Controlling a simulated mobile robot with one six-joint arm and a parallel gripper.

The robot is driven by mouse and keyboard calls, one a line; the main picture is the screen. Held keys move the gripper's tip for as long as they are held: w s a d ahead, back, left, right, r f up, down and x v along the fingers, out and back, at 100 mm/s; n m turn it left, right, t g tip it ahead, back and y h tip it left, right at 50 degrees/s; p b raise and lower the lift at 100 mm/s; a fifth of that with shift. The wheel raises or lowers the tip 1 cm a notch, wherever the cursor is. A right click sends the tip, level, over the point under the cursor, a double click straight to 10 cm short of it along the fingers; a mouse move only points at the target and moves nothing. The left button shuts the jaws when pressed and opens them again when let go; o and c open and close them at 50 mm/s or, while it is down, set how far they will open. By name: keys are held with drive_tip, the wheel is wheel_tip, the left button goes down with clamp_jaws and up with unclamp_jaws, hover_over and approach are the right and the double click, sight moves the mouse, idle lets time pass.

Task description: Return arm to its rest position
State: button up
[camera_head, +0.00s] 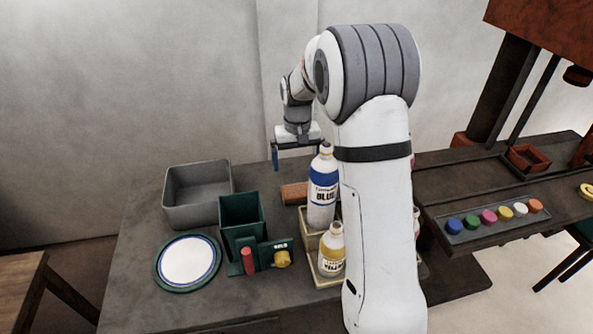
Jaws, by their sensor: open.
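My arm rises from the front of the bench and bends over at the top. My gripper (296,155) hangs from its far end, pointing down above the back of the bench. One blue finger shows on its left; the other side is partly hidden behind the blue-labelled bottle (322,192). The gripper is open, and I see nothing held in it. It is behind and to the left of that bottle's cap, apart from it as far as I can tell.
A grey bin (197,197), a green container (242,222) and a round white plate (187,261) stand left. A yellow-labelled bottle (331,250) stands in front of the blue one. A brown cylinder (294,193) lies behind. A tray of coloured pots (490,229) is right.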

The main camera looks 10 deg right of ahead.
drive_tip(key=shift+r, duration=0.45)
